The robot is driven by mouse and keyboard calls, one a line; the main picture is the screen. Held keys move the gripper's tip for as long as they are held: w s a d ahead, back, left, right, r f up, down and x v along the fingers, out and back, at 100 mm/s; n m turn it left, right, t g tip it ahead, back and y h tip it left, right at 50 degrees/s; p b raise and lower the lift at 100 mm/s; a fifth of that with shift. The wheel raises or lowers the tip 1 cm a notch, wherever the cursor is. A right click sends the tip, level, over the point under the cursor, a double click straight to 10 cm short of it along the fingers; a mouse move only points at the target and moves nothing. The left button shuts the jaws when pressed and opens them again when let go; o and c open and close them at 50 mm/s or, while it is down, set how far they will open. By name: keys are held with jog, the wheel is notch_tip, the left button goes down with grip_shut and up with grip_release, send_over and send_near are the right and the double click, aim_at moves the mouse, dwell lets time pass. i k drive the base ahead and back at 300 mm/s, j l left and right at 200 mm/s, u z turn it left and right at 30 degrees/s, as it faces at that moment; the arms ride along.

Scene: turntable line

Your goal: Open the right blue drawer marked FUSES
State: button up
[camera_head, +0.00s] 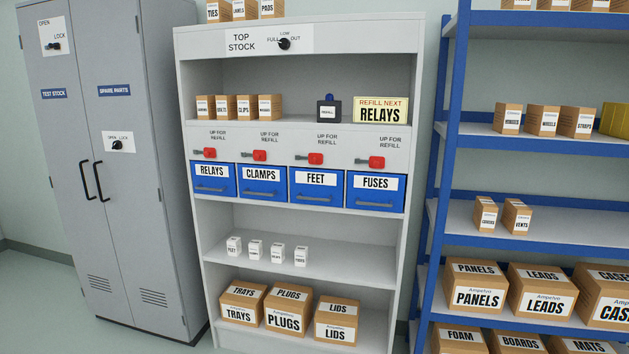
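The blue FUSES drawer (375,191) is the rightmost in a row of blue drawers in the white shelf unit (415,150). It looks shut, with a grey bar handle (374,204) low on its front under a white label. To its left are the shut FEET drawer (316,188), CLAMPS drawer (262,183) and RELAYS drawer (213,180). A red lever (376,162) sits above the FUSES drawer, under the words "UP FOR REFILL"; it points sideways. My gripper is not in view.
A grey cabinet (80,130) with black handles stands at the left. A blue-framed rack (445,120) with boxes stands close at the right. A sign reading "REFILL NEXT RELAYS" (381,110) stands above the drawers. Nothing blocks the drawer fronts.

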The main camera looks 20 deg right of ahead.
aim_at(367, 191)
jog(key=i+l+z, duration=0.35)
jog(key=i+z, duration=0.15)
jog(key=i+l+z, duration=0.1)
jog(key=i+z, duration=0.35)
jog(key=i, duration=0.15)
jog(key=i+z, duration=0.5)
jog(key=i+j, duration=0.05)
jog(key=i, duration=0.05)
